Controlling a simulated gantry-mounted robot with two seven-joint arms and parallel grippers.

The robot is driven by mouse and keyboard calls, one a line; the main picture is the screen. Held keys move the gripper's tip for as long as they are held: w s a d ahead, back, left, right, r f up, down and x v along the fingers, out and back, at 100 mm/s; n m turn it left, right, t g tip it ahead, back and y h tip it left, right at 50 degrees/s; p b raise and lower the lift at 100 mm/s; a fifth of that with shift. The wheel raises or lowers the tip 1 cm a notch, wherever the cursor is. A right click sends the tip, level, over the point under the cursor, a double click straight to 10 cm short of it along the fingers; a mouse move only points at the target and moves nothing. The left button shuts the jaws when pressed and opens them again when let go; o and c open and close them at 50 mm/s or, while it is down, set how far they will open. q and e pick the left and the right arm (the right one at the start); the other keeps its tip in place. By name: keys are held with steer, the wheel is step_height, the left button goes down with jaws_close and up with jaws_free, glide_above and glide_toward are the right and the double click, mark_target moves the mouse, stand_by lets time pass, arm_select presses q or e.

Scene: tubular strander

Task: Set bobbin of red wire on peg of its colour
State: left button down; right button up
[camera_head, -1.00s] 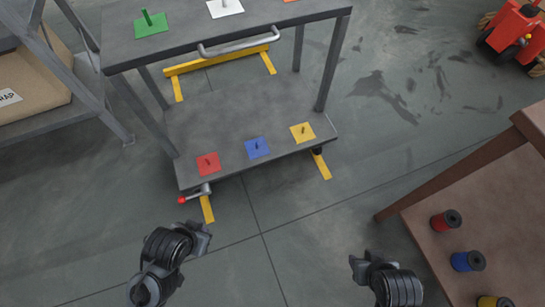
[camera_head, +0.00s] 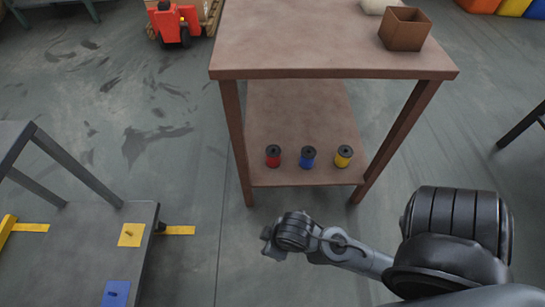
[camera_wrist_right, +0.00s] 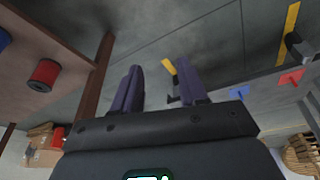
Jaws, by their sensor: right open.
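The red bobbin (camera_head: 273,157) stands upright on the lower shelf of the brown table, left of a blue bobbin (camera_head: 308,158) and a yellow bobbin (camera_head: 343,157). In the right wrist view the red bobbin (camera_wrist_right: 44,75) is at the left. My right gripper (camera_head: 268,247) is open and empty, in front of and below the shelf in the head view. Its two fingers (camera_wrist_right: 160,88) are apart in the wrist view. The red pad with its peg (camera_wrist_right: 291,78) shows at the right of the wrist view, but is out of the head view. My left gripper is out of view.
The brown table (camera_head: 330,74) has front legs either side of the bobbins, with its top above them. The grey cart (camera_head: 65,245) at lower left carries a yellow pad (camera_head: 131,235) and a blue pad (camera_head: 116,293). Clear floor lies between cart and table.

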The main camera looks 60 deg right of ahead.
steer(key=shift+d, duration=0.1)
steer(key=o, duration=1.1)
steer(key=shift+w, duration=0.1)
